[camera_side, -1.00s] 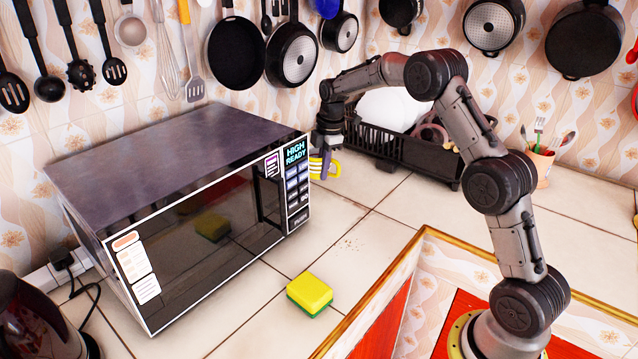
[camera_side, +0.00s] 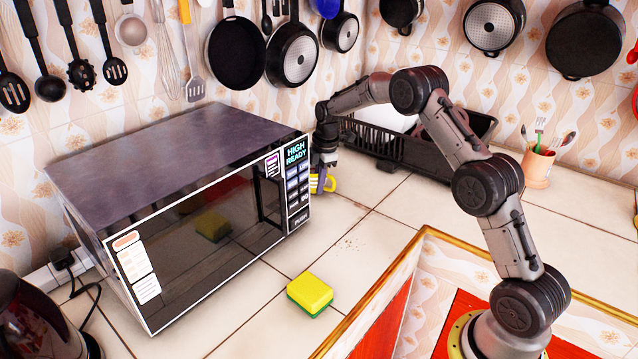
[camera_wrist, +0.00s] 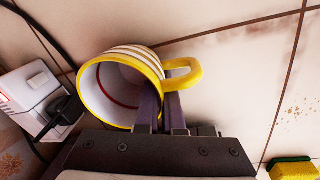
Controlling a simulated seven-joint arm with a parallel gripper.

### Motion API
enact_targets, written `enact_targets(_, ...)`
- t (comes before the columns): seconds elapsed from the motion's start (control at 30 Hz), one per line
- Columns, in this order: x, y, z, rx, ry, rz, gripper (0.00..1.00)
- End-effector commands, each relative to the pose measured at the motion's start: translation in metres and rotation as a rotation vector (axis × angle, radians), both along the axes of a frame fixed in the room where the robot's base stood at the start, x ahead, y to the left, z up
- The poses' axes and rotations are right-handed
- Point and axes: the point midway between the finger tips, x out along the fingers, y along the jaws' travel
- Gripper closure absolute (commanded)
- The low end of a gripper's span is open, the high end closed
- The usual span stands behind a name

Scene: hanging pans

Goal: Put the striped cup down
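The striped cup is white with yellow bands and a yellow handle. In the side view the cup (camera_side: 318,184) is just right of the microwave's front corner, low at the counter and partly hidden by my gripper (camera_side: 322,168). In the wrist view the cup (camera_wrist: 113,68) shows its open mouth and handle. My gripper (camera_wrist: 160,105) is shut on the cup's wall beside the handle, one finger inside the mouth and one outside. I cannot tell whether the cup's base touches the tiles.
The microwave (camera_side: 190,215) stands close on the left. A black dish rack (camera_side: 400,150) is behind to the right. A yellow-green sponge (camera_side: 310,292) lies nearer the front. Tiles (camera_side: 370,225) between are clear. A white socket with a black plug (camera_wrist: 40,100) is beside the cup in the wrist view.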

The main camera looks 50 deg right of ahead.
Motion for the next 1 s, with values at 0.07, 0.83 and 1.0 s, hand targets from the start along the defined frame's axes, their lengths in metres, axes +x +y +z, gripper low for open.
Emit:
enact_targets(0.07,0.0,0.0,0.0,0.0,0.001,0.0,0.81)
enact_targets(0.83,-0.007,-0.001,0.058,-0.002,-0.004,0.0,0.65)
enact_targets(1.0,-0.012,-0.001,0.091,-0.001,-0.003,-0.001,0.65)
